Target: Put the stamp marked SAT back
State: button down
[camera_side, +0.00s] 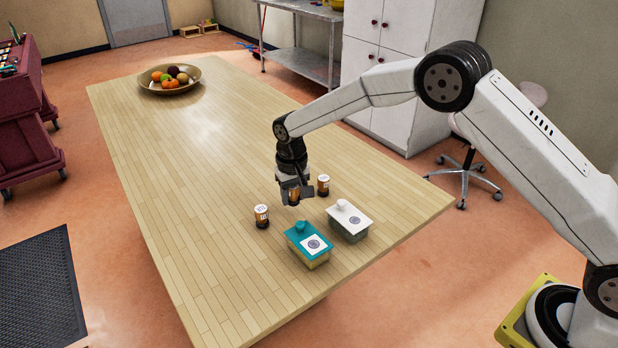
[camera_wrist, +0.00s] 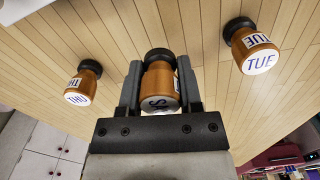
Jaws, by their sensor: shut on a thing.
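My gripper (camera_side: 291,186) is shut on an orange-brown stamp (camera_wrist: 158,80) with a dark end. In the wrist view its white face shows a partly hidden mark starting with S, so the full word cannot be read. The stamp also shows between the jaws in the side view (camera_side: 294,198); whether it touches the table is unclear. A similar stamp marked TUE (camera_wrist: 259,54) stands to the right in the wrist view. A stamp marked THU (camera_wrist: 80,88) stands to the left. In the side view these two stand either side of my gripper, left (camera_side: 262,217) and right (camera_side: 323,185).
Two boxes stand in front of the stamps: one with a teal lid (camera_side: 295,236), one with a white lid (camera_side: 343,211). Each lid has a knob and a round printed mark. A fruit bowl (camera_side: 150,87) is at the table's far end. The table's middle (camera_side: 195,165) is clear.

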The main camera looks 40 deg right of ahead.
aim_at(294, 204)
jog(key=shift+f, duration=1.4)
jog(key=shift+f, duration=0.1)
jog(key=shift+c, duration=1.4)
grip_release()
notch_tip(294, 204, up, 12)
jog(key=shift+r, duration=0.1)
jog(key=shift+s, duration=0.1)
